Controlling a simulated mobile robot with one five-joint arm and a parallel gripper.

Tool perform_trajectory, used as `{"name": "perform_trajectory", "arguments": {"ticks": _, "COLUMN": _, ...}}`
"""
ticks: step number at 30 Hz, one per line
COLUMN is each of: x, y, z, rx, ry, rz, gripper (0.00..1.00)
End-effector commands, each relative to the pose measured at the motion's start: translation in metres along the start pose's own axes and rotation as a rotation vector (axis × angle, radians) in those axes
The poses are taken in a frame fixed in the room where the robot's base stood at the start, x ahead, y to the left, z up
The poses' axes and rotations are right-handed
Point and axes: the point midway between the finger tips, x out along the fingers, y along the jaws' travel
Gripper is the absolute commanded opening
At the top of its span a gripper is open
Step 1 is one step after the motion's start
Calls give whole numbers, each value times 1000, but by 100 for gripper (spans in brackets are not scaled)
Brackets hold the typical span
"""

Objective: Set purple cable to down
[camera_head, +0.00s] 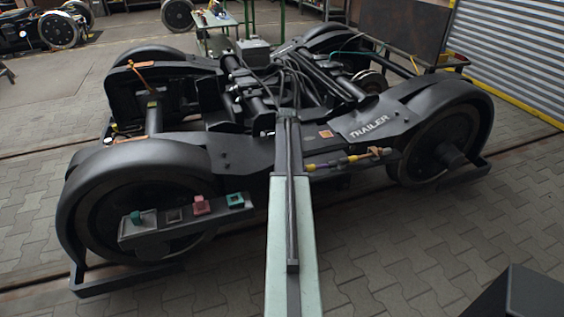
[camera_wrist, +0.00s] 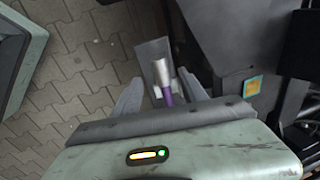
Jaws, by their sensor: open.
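In the wrist view, the purple cable (camera_wrist: 168,97) shows a short purple length below a silver cylindrical end (camera_wrist: 161,71). It lies between the two grey fingers of my gripper (camera_wrist: 160,86), which stand apart on either side of it. I cannot tell whether either finger touches it. Its lower part is hidden by the gripper body. In the head view, a purple piece (camera_head: 342,161) with yellow parts shows on the side of the bogie frame (camera_head: 235,150), right of my arm. My gripper cannot be made out there.
A grey plate (camera_wrist: 152,50) stands behind the silver end. A dark bar with several coloured blocks (camera_head: 201,205) is at the near left wheel. Paved floor (camera_head: 400,250) is open at front right.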

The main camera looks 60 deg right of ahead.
Motion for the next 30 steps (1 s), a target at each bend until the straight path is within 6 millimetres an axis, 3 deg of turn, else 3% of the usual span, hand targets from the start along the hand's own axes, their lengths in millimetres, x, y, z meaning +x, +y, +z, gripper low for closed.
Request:
{"name": "perform_trajectory", "arguments": {"ticks": 1, "x": -12, "y": 0, "z": 0, "rx": 0, "ry": 0, "rz": 0, "gripper": 50}}
{"name": "perform_trajectory", "arguments": {"ticks": 9, "x": -10, "y": 0, "z": 0, "rx": 0, "ry": 0, "rz": 0, "gripper": 50}}
{"name": "perform_trajectory", "arguments": {"ticks": 14, "x": -10, "y": 0, "z": 0, "rx": -88, "ry": 1, "rz": -3, "gripper": 9}}
{"name": "perform_trajectory", "arguments": {"ticks": 15, "x": -10, "y": -3, "z": 0, "rx": -165, "ry": 2, "rz": -12, "gripper": 0}}
{"name": "perform_trajectory", "arguments": {"ticks": 20, "x": -14, "y": -9, "z": 13, "rx": -675, "ry": 3, "rz": -110, "gripper": 0}}
{"name": "perform_trajectory", "arguments": {"ticks": 24, "x": -34, "y": -6, "z": 20, "rx": -1133, "ry": 53, "rz": -230, "gripper": 0}}
{"name": "perform_trajectory", "arguments": {"ticks": 30, "x": -76, "y": 6, "z": 11, "rx": -1556, "ry": 190, "rz": -364, "gripper": 0}}
